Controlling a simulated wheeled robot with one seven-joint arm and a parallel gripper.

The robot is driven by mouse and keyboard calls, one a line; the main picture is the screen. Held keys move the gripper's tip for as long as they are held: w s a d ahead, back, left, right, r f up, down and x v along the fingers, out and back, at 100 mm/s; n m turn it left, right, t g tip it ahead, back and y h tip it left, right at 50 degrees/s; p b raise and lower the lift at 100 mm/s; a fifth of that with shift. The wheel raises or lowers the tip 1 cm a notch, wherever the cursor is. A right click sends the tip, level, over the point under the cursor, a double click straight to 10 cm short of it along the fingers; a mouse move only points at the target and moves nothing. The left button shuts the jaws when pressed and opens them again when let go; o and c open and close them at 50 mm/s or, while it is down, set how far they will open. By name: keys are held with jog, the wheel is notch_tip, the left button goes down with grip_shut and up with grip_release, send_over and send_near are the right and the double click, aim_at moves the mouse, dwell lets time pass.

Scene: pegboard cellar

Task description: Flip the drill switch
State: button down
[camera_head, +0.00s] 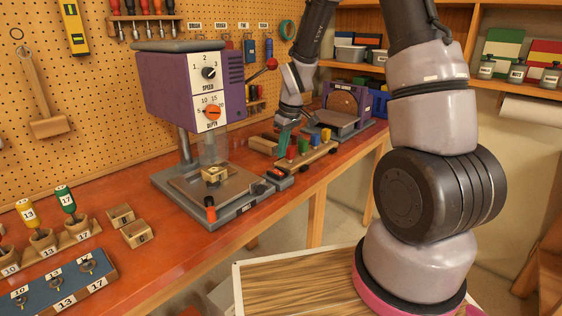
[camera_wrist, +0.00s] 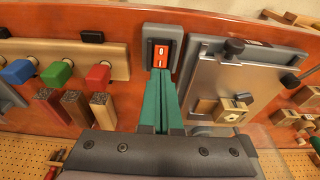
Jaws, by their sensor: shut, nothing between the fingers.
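The drill press (camera_head: 166,85) is purple with a white dial panel and stands on the orange workbench. Its switch (camera_head: 277,172) is a red rocker in a grey box at the right of its base. In the wrist view the switch (camera_wrist: 161,54) shows white 0 and I marks; which side is pressed in, I cannot tell. My gripper (camera_head: 283,150) is shut and empty, above and behind the switch in the head view. In the wrist view its green fingers (camera_wrist: 160,74) end at the switch's lower edge; whether they touch, I cannot tell.
A wooden rack (camera_head: 306,156) with coloured blocks stands right of the switch. The drill table (camera_head: 237,180) holds a small wooden block (camera_head: 214,175). A red-knobbed lever (camera_head: 271,64) sticks out from the drill head. A disc machine (camera_head: 346,102) stands further back.

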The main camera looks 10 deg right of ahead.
jog(key=s+d+r, duration=0.2)
jog(key=s+r, duration=0.1)
jog(key=r, duration=0.3)
jog(key=shift+s+d+r, duration=0.2)
jog(key=shift+s+r, duration=0.05)
jog(key=shift+r, duration=0.1)
jog(key=s+d+r+m+t, duration=0.2)
jog(key=s+r+m, duration=0.3)
jog(key=s+r, duration=0.4)
jog(key=s+d+r+m+t, duration=0.2)
jog(key=s+r+m, duration=0.4)
jog(key=s+r, duration=0.4)
notch_tip(320, 180, up, 2)
jog(key=shift+d+r+t+y, duration=0.2)
jog(key=shift+r+t+y, duration=0.1)
jog(key=shift+t, duration=0.3)
jog(key=shift+s, duration=0.1)
